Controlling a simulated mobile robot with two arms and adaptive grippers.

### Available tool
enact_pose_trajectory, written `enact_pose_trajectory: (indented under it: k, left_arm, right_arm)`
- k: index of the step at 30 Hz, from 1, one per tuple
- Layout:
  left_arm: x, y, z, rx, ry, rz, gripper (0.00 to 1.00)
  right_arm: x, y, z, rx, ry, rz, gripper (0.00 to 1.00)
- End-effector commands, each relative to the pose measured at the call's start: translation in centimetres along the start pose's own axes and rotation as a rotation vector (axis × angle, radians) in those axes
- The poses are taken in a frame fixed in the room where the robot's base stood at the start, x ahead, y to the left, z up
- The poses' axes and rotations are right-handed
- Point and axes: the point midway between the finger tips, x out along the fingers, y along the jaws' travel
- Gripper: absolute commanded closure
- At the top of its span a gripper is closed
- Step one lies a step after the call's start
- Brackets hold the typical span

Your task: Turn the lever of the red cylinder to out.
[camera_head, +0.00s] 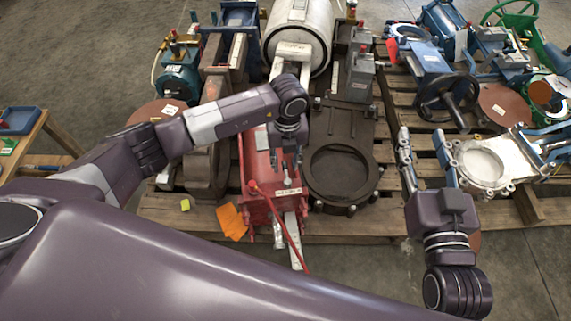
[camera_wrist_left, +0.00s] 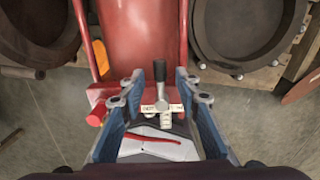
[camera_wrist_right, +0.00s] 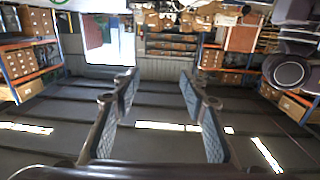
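The red cylinder (camera_head: 257,173) lies on a pallet in the middle of the head view; its body also fills the upper middle of the left wrist view (camera_wrist_left: 143,38). Its small silver lever (camera_wrist_left: 161,91), with a black knob, stands roughly midway over a white label plate (camera_wrist_left: 157,108) with small lettering at both ends. My left gripper (camera_head: 284,172) is over this end of the cylinder. Its fingers (camera_wrist_left: 160,86) are open on both sides of the lever, with gaps showing. My right gripper (camera_head: 405,155) is open and empty, with nothing between its fingers in the right wrist view (camera_wrist_right: 160,90).
A dark round-flanged valve (camera_head: 341,172) stands close on the right. A silver valve body (camera_head: 483,165) lies beyond my right gripper.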

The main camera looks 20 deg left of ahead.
Motion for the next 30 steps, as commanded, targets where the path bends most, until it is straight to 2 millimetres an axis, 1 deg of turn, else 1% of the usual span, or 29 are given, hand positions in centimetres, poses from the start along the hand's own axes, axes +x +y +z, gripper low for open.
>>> enact_pose_trajectory:
  k: [4, 12, 14, 18, 21, 30]
  left_arm:
    - [0.55, -0.01, 0.01, 0.0, 0.0, 0.0, 0.7]
    - [0.58, -0.02, 0.0, 0.0, 0.0, -0.001, 0.7]
    - [0.58, -0.02, 0.0, 0.0, 0.0, -0.001, 0.75]
    - [0.57, -0.02, 0.0, 0.0, 0.0, -0.001, 0.91]
    - [0.57, -0.02, 0.0, 0.0, 0.0, -0.001, 1.0]
    - [0.56, -0.02, 0.0, 0.0, 0.0, -0.001, 1.0]
  right_arm:
    - [0.08, -0.12, -0.85, 0.001, 0.04, -0.002, 0.6]
    - [0.08, -0.14, -1.04, 0.001, 0.046, -0.003, 0.6]
    - [0.08, -0.14, -1.03, 0.001, 0.046, -0.003, 0.6]
    - [0.08, -0.14, -1.03, 0.001, 0.046, -0.003, 0.6]
    - [0.09, -0.15, -1.03, 0.001, 0.045, -0.003, 0.6]
    - [0.09, -0.15, -1.03, 0.001, 0.045, -0.003, 0.6]
